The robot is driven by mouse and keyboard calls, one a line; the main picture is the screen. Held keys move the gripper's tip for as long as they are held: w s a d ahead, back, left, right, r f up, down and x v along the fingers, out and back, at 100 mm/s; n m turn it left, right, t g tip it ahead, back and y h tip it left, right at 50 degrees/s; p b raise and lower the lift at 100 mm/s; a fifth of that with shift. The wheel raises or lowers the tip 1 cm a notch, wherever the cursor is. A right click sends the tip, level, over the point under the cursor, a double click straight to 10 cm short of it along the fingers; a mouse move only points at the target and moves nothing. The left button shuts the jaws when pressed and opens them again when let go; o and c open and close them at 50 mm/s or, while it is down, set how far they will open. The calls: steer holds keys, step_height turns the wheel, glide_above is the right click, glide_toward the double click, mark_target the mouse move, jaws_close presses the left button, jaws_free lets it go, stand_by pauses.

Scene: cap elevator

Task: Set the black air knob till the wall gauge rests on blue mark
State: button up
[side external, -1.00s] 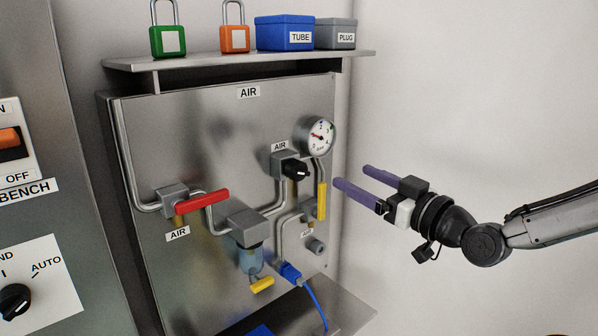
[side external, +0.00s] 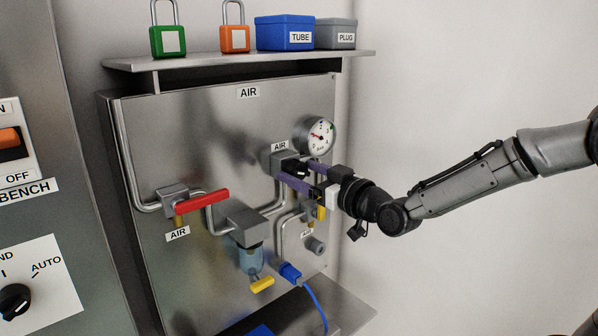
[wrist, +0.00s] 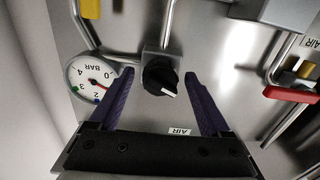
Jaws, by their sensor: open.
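The black air knob (wrist: 158,74) has a white pointer line. It sits on a grey regulator block (wrist: 161,55), partly hidden by my fingers in the side view. My gripper (wrist: 159,75) is open, its purple fingers on either side of the knob. In the wrist view, gaps show between fingers and knob, and I see no contact. The gripper also shows in the side view (side external: 297,171). The round wall gauge (side external: 315,136) is beside the knob; in the wrist view (wrist: 88,77) its red needle points between 0 and the blue mark near 2. A green mark is near 3.
A yellow lever (side external: 321,212) hangs partly hidden below my gripper. A red-handled valve (side external: 203,201) and a filter bowl (side external: 251,262) are to the left. Steel pipes run between them. A shelf (side external: 115,64) with padlocks and boxes is above. Free room lies to the right.

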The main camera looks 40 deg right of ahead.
steer(key=shift+w, duration=0.6)
jaws_close()
